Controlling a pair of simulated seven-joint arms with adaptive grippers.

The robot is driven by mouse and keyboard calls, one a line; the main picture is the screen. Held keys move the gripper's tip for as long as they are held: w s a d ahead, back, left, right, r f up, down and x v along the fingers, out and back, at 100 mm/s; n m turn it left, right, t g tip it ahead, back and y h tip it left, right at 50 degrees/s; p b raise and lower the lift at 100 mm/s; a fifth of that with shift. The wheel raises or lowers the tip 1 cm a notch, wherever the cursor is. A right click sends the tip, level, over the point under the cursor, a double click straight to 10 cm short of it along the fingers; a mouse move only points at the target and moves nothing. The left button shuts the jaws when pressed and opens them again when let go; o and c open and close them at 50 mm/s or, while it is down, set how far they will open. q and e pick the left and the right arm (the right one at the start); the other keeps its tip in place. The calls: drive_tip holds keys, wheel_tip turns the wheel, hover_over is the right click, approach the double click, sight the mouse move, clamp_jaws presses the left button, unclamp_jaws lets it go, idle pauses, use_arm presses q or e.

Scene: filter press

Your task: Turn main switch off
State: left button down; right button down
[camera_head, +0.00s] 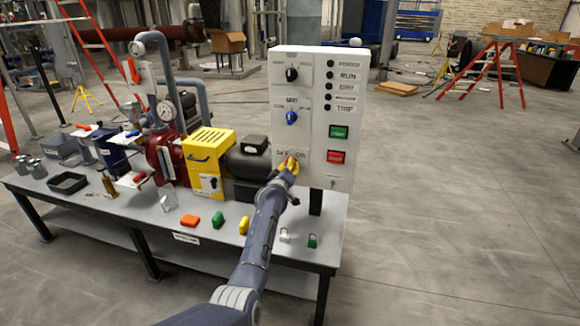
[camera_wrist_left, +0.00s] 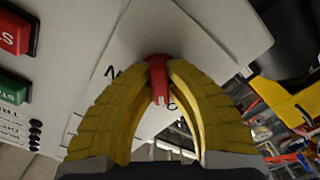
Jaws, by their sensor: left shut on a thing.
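A white control panel (camera_head: 313,115) stands upright at the right end of the grey table. Its main switch is a red rotary knob, low on the panel's left half beside partly covered OFF/ON lettering. My left gripper (camera_head: 290,164) reaches up to it from below, its yellow fingers largely covering it in the head view. In the left wrist view, the fingers (camera_wrist_left: 158,68) are shut on the red knob (camera_wrist_left: 160,85), which has a pale mark on its end. Its exact turn against the lettering is hard to tell. My right gripper is not in view.
Above the switch are a black knob (camera_head: 292,74) and a blue knob (camera_head: 291,118). A green button (camera_head: 339,132) and a red button (camera_head: 336,157) are to the right. A yellow-and-black pump unit (camera_head: 207,157) stands close on the left. The floor right of the panel is clear.

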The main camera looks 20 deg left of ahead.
use_arm(q)
drive_tip(key=shift+r+n, duration=0.15)
drive_tip(key=shift+n, duration=0.15)
drive_tip(key=c, duration=1.4)
unclamp_jaws()
drive_tip(key=shift+o, duration=0.2)
drive_tip(key=s, duration=1.2)
drive_tip(key=shift+d, duration=0.1)
